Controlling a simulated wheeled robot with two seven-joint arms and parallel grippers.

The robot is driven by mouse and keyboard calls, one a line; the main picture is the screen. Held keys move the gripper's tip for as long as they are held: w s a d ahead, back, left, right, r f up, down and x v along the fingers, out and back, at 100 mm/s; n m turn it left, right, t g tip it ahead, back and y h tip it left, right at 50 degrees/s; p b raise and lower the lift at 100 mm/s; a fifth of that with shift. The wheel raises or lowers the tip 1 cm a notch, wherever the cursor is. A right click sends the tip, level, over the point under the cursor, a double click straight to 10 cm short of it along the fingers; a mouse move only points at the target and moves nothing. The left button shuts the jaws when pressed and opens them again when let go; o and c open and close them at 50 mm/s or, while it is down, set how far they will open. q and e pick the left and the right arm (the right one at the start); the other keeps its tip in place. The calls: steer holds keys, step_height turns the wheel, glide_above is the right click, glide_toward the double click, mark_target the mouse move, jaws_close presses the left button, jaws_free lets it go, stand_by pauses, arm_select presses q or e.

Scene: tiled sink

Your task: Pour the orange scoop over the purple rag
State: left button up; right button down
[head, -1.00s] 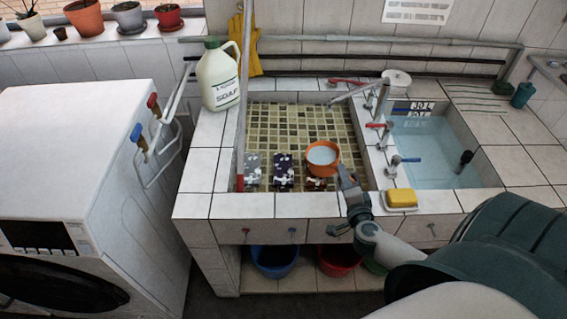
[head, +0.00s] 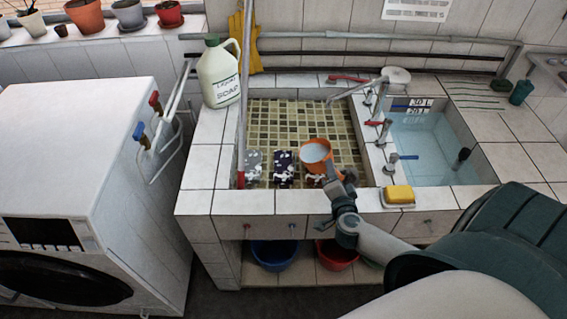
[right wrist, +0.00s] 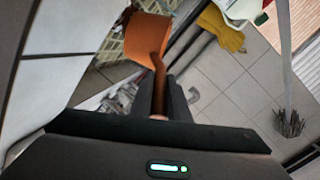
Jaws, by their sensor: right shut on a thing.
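The orange scoop (head: 327,166) is held above the tiled left basin, and a pale whitish content shows in its mouth. In the head view it leans a little to the left. It also shows in the right wrist view (right wrist: 146,42). My right gripper (head: 340,184) is shut on the scoop's handle; the fingers (right wrist: 165,98) show around it in the wrist view. The purple rag (head: 284,170), dark with white patches, lies on the basin floor left of the scoop. My left gripper is not in view.
A grey rag (head: 253,165) lies left of the purple one, and a reddish rag (head: 313,180) lies partly hidden below the scoop. A soap jug (head: 219,80) stands on the back left rim. A yellow sponge (head: 398,195) and a water-filled basin (head: 425,150) are at right.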

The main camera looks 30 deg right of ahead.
steer(key=shift+w+a+r+n+p, duration=0.55)
steer(key=shift+w+a+r, duration=0.1)
steer(key=shift+a+r, duration=0.15)
steer(key=shift+w+a+f+n+g, duration=0.15)
steer(key=shift+w+a+n+g, duration=0.25)
steer(key=shift+w+a+n, duration=0.45)
steer(key=shift+w+a+r+n+h, duration=0.25)
steer(key=shift+w+a+r+h, duration=0.1)
steer(key=shift+a, duration=0.2)
steer(key=shift+w+a+r+n+h, duration=0.25)
steer(key=shift+a+r, duration=0.05)
steer(key=shift+a, duration=0.2)
stand_by(0.5)
steer(key=shift+w+a+f+n+g+b, duration=0.4)
steer(key=shift+w+a+n+b, duration=0.1)
steer(key=shift+a+n, duration=0.2)
stand_by(0.5)
steer(key=shift+w+a+r+n+h, duration=0.3)
steer(key=shift+w+a+r+n, duration=0.2)
steer(key=shift+a+n, duration=0.2)
stand_by(0.5)
steer(key=shift+w+a+f+n+g+h+b, duration=0.3)
steer(key=shift+w+a+f+n+b, duration=0.25)
steer(key=shift+b, duration=0.45)
steer(key=shift+a, duration=0.1)
